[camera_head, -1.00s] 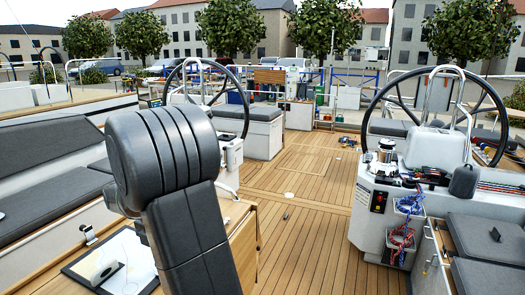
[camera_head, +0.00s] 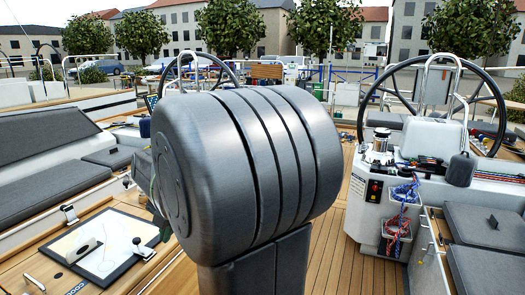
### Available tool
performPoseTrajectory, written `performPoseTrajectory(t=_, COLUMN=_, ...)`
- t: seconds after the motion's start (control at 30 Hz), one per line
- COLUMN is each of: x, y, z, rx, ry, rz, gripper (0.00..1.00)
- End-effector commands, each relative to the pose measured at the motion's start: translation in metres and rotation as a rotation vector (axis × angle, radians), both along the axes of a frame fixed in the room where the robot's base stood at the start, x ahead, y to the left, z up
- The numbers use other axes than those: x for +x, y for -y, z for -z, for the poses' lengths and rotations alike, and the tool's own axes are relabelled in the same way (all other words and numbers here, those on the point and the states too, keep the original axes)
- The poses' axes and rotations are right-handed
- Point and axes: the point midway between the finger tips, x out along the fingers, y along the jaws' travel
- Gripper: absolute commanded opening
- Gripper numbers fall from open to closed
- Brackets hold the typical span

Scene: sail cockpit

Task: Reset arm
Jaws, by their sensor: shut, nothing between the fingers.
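A large dark grey joint of my arm (camera_head: 240,165) fills the middle of the head view, close to the camera. A lower link of my arm (camera_head: 255,270) runs down from it to the bottom edge. A small grey part, perhaps another link of mine, shows behind the joint at its left. My gripper is not visible in this view, and the large joint may hide it. I cannot see anything held.
A chart board (camera_head: 117,230) lies on the wooden table at lower left. Cushioned benches (camera_head: 50,150) line the left. At right stand a steering wheel (camera_head: 490,80), a winch (camera_head: 380,150) and rope pockets (camera_head: 396,240). Some bare teak deck (camera_head: 335,240) shows right of my arm.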

Motion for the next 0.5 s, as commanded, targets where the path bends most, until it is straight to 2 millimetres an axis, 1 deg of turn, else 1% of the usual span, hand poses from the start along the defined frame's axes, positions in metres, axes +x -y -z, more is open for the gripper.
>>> performPoseTrajectory(t=0.03, x=-0.001, y=0.004, z=-0.011, rx=0.003, ry=0.004, rz=0.001, gripper=0.0)
performPoseTrajectory(t=0.2, x=-0.006, y=0.015, z=-0.038, rx=0.001, ry=0.002, rz=0.002, gripper=0.0)
performPoseTrajectory(t=0.33, x=-0.008, y=0.021, z=-0.052, rx=0.0, ry=0.002, rz=0.002, gripper=0.0)
performPoseTrajectory(t=0.5, x=-0.01, y=0.025, z=-0.062, rx=-0.001, ry=-0.001, rz=0.001, gripper=0.0)
